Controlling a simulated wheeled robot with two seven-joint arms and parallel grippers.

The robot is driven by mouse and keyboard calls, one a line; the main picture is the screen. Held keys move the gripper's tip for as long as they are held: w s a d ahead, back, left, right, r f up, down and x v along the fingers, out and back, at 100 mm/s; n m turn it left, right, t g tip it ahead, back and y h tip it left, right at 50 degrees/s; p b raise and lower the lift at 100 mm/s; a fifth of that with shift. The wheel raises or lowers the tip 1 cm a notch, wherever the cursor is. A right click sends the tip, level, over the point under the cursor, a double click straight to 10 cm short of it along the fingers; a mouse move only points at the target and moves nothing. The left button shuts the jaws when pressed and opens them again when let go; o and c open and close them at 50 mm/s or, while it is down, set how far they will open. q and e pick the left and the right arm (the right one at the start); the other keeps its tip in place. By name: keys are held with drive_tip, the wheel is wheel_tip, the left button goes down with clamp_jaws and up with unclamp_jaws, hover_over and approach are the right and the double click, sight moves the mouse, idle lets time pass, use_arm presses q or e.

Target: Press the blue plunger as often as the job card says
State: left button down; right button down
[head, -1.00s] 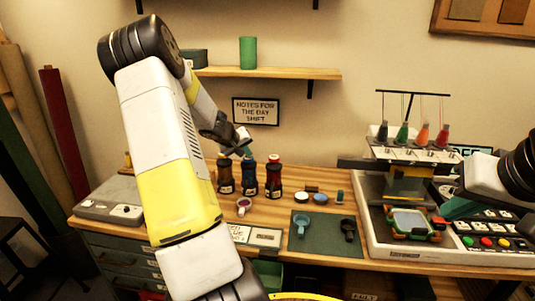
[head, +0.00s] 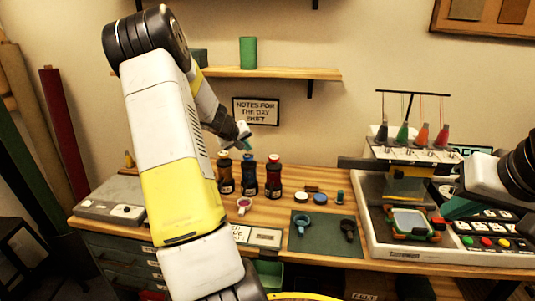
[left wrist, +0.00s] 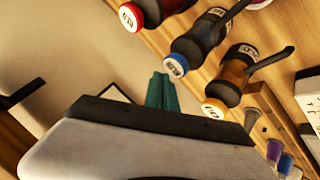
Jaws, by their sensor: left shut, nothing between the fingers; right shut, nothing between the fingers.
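The bottle with the blue plunger (head: 248,178) stands upright on the table between a yellow-capped bottle (head: 226,178) and a red-capped bottle (head: 273,179). In the left wrist view its blue cap (left wrist: 175,65) lies between the red cap (left wrist: 130,18) and the yellow cap (left wrist: 213,107). My left gripper (head: 247,144) is shut and empty just above the blue plunger, seemingly apart from it. Its teal fingertips show in the left wrist view (left wrist: 162,92). A card on the table (head: 264,236) is partly readable; my left arm hides lettering beside it. My right gripper does not show.
A green mat (head: 325,245) with a blue and a black tool lies front centre. A machine with thread spools (head: 410,150) stands in a tray on the right. A grey box (head: 110,205) sits left.

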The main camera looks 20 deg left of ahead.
sight(247, 156)
use_arm(q)
drive_tip(key=shift+r, duration=2.5)
drive_tip(key=shift+d, duration=0.1)
drive_tip(key=s+d+r+m+g+h, duration=0.1)
drive_tip(key=s+d+r+m, duration=0.1)
drive_tip(key=s+d+r, duration=0.4)
drive_tip(key=s+d+r+m, duration=0.1)
drive_tip(key=s+d+r, duration=0.15)
drive_tip(key=d, duration=0.55)
drive_tip(key=s+d+r+m+g+h, duration=0.1)
drive_tip(key=s+d+r+m, duration=0.15)
drive_tip(key=s+d, duration=0.35)
drive_tip(key=s+d+m, duration=0.1)
drive_tip(key=s+d, duration=0.1)
drive_tip(key=s, duration=0.4)
drive_tip(key=s+d+m, duration=0.1)
drive_tip(key=s+d, duration=0.2)
drive_tip(key=s, duration=0.4)
drive_tip(key=s+d+m+g, duration=0.1)
drive_tip(key=s+d, duration=0.1)
drive_tip(key=s, duration=0.5)
drive_tip(key=shift+d+f+y, duration=0.25)
drive_tip(key=shift+f+y, duration=0.05)
drive_tip(key=shift+f, duration=0.15)
